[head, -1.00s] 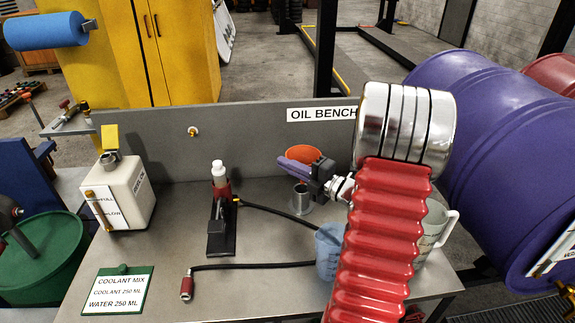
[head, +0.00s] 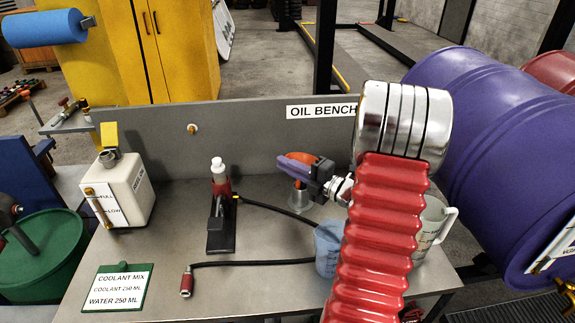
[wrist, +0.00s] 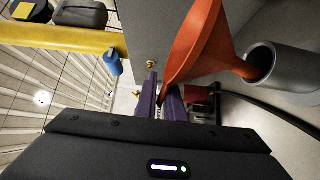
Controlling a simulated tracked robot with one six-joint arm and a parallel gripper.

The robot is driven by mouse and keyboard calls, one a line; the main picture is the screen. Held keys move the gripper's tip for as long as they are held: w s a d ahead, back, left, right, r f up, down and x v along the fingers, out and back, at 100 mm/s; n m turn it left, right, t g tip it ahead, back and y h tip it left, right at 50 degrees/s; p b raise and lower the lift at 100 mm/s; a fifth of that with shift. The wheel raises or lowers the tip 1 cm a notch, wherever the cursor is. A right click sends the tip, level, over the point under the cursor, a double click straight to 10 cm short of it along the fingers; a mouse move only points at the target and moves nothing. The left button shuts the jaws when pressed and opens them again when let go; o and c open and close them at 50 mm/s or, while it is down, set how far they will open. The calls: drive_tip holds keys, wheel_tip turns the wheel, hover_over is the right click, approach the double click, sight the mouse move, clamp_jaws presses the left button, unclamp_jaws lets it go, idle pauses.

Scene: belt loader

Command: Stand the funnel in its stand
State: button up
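The orange funnel (head: 325,166) is at the back of the bench, partly behind my gripper in the head view. My gripper (head: 285,162) has purple fingers and looks shut on the funnel's rim. In the wrist view, the rim's edge reaches between the fingertips (wrist: 162,98) and the funnel (wrist: 195,45) widens away from them. Its narrow spout points at the open mouth of the grey cylindrical stand (wrist: 285,68). The spout tip is at that mouth; I cannot tell how far it is inside. The stand (head: 299,198) shows below the gripper in the head view.
The grey back panel (head: 240,145) rises behind.

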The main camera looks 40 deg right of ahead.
drive_tip(key=shift+o, duration=1.4)
drive_tip(key=r+v, duration=0.1)
drive_tip(key=v, duration=0.6)
drive_tip(key=shift+s, duration=0.3)
drive_tip(key=shift+w+r, duration=0.1)
drive_tip(key=shift+r, duration=0.05)
